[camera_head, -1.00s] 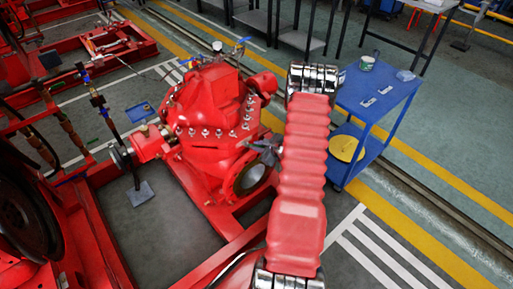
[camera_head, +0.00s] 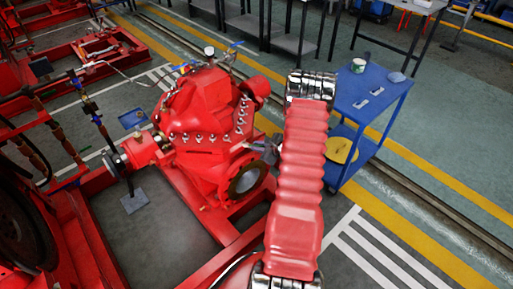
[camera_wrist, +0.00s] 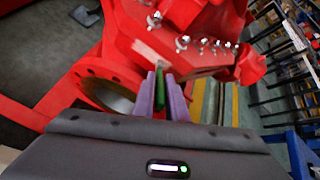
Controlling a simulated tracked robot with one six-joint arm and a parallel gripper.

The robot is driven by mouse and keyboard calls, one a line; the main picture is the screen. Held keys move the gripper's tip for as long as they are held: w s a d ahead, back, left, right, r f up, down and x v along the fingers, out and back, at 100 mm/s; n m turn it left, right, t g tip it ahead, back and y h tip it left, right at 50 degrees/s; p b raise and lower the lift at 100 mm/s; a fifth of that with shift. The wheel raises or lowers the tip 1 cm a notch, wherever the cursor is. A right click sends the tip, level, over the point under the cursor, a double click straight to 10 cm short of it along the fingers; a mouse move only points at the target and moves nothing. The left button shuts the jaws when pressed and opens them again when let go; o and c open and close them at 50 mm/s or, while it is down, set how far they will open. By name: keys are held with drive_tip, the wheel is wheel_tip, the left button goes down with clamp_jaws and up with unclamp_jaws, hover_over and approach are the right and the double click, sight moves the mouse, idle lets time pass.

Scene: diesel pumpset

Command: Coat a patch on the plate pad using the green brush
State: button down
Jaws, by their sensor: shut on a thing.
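My gripper (camera_wrist: 165,82) is shut on the green brush (camera_wrist: 160,92), which shows as a thin green strip between the purple fingers in the wrist view. The brush's tip appears in front of the red pump casing; I cannot tell whether it touches. In the head view my gripper (camera_head: 266,149) is a small grey shape beside the pump, partly hidden by my arm. I cannot make out for sure which surface is the plate pad. A grey square plate (camera_head: 137,196) lies on the floor left of the pump, and also shows in the wrist view (camera_wrist: 84,15).
The red pump (camera_head: 207,115) has bolts along its flange and a round open port (camera_head: 246,179) close to my gripper. A blue trolley (camera_head: 385,92) with a cup and small items stands to the right. A yellow disc (camera_head: 340,150) lies on its lower shelf.

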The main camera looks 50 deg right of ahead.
drive_tip(key=shift+s+d, duration=0.1)
drive_tip(key=shift+d, duration=1.4)
drive_tip(key=shift+s, duration=0.1)
drive_tip(key=shift+a, duration=0.15)
drive_tip(key=shift+w+a, duration=0.15)
drive_tip(key=shift+a, duration=0.7)
drive_tip(key=shift+w+a, duration=0.1)
drive_tip(key=shift+a, duration=0.85)
drive_tip(key=shift+w+a, duration=0.15)
drive_tip(key=shift+a, duration=0.7)
drive_tip(key=shift+w+a, duration=0.1)
drive_tip(key=shift+a, duration=0.7)
